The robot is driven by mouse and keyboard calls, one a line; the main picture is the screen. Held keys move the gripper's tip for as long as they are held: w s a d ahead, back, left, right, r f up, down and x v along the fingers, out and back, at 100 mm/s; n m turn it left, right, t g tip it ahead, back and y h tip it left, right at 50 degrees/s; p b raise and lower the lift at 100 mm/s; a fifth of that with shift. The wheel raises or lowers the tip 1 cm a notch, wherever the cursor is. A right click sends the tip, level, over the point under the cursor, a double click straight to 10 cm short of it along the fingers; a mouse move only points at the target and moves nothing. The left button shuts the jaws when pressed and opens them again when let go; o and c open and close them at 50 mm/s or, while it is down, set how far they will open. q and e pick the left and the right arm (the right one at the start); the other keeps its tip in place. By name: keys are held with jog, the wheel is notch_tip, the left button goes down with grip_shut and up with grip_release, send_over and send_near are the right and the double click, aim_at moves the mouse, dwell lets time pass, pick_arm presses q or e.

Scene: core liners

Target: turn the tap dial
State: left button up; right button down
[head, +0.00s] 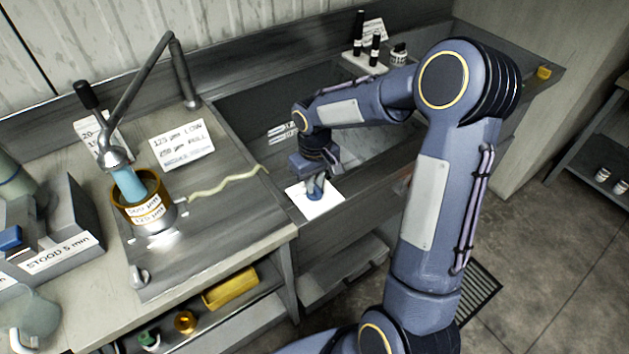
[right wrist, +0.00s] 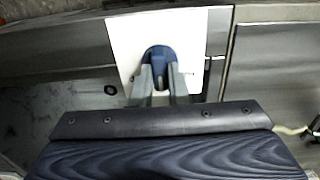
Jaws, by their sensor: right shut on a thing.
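The tap dial (right wrist: 159,56) is a small blue knob in front of a white plate (right wrist: 124,38) at the front of the sink. In the head view the dial (head: 315,194) and the white plate (head: 318,207) show just below my right gripper (head: 316,182). My right gripper (right wrist: 159,82) is shut on the dial, with one finger on each side of it. The tap (head: 118,154) has a bent metal spout, and blue water (head: 140,186) shows below it. My left gripper is not in view.
A stacked sieve (head: 150,212) stands under the tap on the metal drainboard. A paper sign (head: 182,145) stands behind it. A grey block labelled "STOOD 5 min" (head: 58,252) is at the left. Dark bottles (head: 375,50) stand at the back of the sink. A yellow box (head: 230,288) lies on the shelf below.

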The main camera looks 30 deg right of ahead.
jog(key=c, duration=1.4)
grip_release()
notch_tip(320, 180, up, 8)
jog(key=shift+f+b, duration=0.25)
jog(key=shift+b, duration=0.1)
jog(key=shift+r, duration=0.2)
